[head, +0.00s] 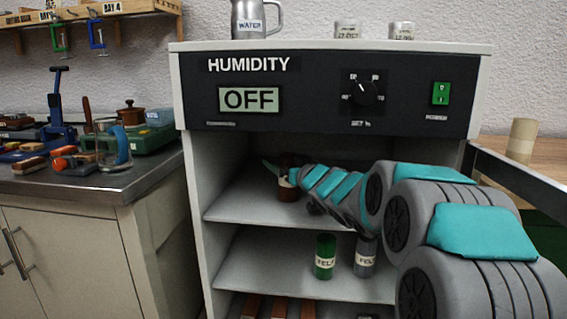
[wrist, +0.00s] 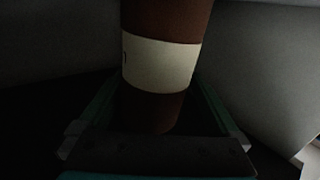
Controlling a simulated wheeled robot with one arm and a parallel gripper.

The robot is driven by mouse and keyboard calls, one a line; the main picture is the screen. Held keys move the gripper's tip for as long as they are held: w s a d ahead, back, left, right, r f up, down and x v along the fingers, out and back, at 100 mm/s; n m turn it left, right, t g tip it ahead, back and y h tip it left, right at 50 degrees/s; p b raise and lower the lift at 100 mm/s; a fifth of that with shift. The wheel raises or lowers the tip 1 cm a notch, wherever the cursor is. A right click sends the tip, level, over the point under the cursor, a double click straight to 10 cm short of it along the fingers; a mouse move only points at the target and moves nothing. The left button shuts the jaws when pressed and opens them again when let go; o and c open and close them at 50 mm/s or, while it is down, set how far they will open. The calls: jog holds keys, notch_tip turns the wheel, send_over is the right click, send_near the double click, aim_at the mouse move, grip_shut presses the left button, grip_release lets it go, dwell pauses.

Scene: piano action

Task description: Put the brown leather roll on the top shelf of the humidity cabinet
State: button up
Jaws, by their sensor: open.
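The brown leather roll (head: 289,193), with a cream label band, stands upright on the top shelf (head: 235,204) inside the humidity cabinet (head: 320,112). The wrist view shows the roll (wrist: 165,18) close up, between my two fingers. My gripper (head: 281,172) is open and reaches into the top compartment at the roll. In the wrist view my gripper (wrist: 156,112) has a finger on each side of the roll. The roll's lower end is dark there, and I cannot tell whether the fingers touch it.
A green felt roll (head: 325,256) and a grey felt roll (head: 365,257) stand on the shelf below. A water jug (head: 257,20) and two small tins stand on the cabinet top. My arm fills the right of the opening. A tool-covered workbench (head: 75,182) stands left.

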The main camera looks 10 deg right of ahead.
jog(key=v, duration=1.2)
